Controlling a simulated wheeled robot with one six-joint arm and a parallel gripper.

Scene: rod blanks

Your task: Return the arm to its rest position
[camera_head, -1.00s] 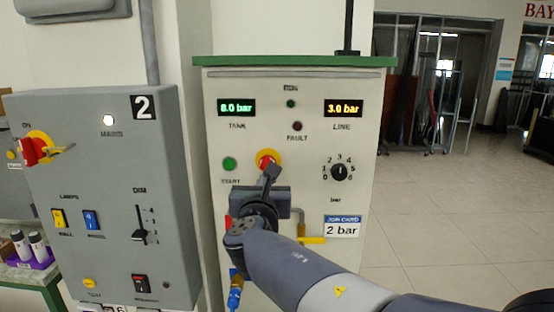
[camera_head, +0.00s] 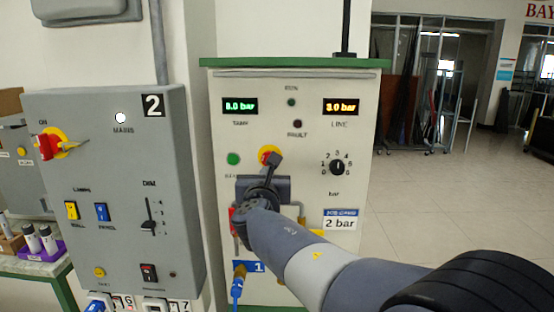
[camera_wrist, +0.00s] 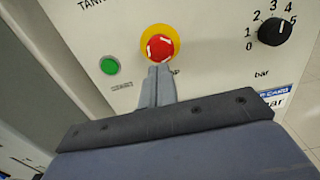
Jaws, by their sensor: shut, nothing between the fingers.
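My gripper (camera_head: 276,160) is in front of the pale control cabinet (camera_head: 355,95), just below its red stop button. In the wrist view my gripper (camera_wrist: 160,68) has its two fingers together with nothing between them. The fingertips overlap the lower edge of the red button (camera_wrist: 159,46) on its yellow ring; I cannot tell whether they touch it. In the head view the red button (camera_head: 266,154) is partly hidden behind the fingers. My arm stretches from the lower right toward the cabinet.
The green start button (camera_head: 233,159) and selector knob (camera_head: 337,167) flank the stop button. The displays read 8.0 bar (camera_head: 240,106) and 3.0 bar (camera_head: 341,106). A grey panel marked 2 (camera_head: 110,190) stands left. A blue-handled hose fitting (camera_head: 238,280) hangs below. Open floor (camera_head: 440,200) lies right.

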